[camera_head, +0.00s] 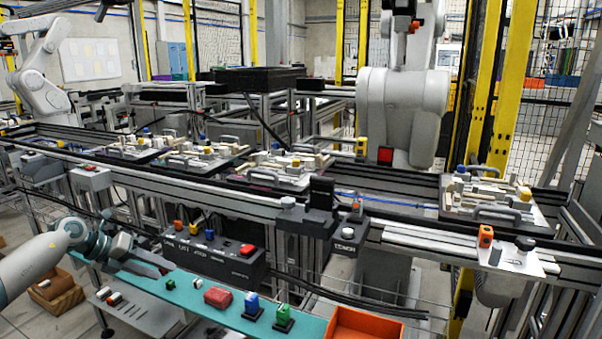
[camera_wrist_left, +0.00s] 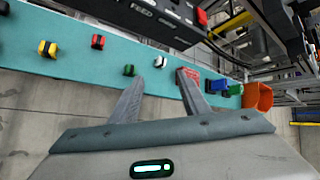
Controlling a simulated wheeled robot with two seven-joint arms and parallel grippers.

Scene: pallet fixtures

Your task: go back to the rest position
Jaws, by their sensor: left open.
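My left gripper (camera_head: 152,264) comes in from the left in the head view, low over the left part of the teal shelf (camera_head: 186,294). In the left wrist view its two fingers (camera_wrist_left: 160,77) are spread apart with nothing held between them. They point across the teal shelf (camera_wrist_left: 62,67). A red block (camera_head: 218,297) lies on the shelf to the right of the gripper, and a small green block (camera_head: 171,284) lies closer to it. My right gripper is in neither view.
A blue block (camera_head: 252,304) and a green block (camera_head: 283,315) stand farther right, before an orange bin (camera_head: 365,323). A black button box (camera_head: 213,250) sits behind the shelf. The conveyor (camera_head: 240,197) with pallet fixtures runs beyond it.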

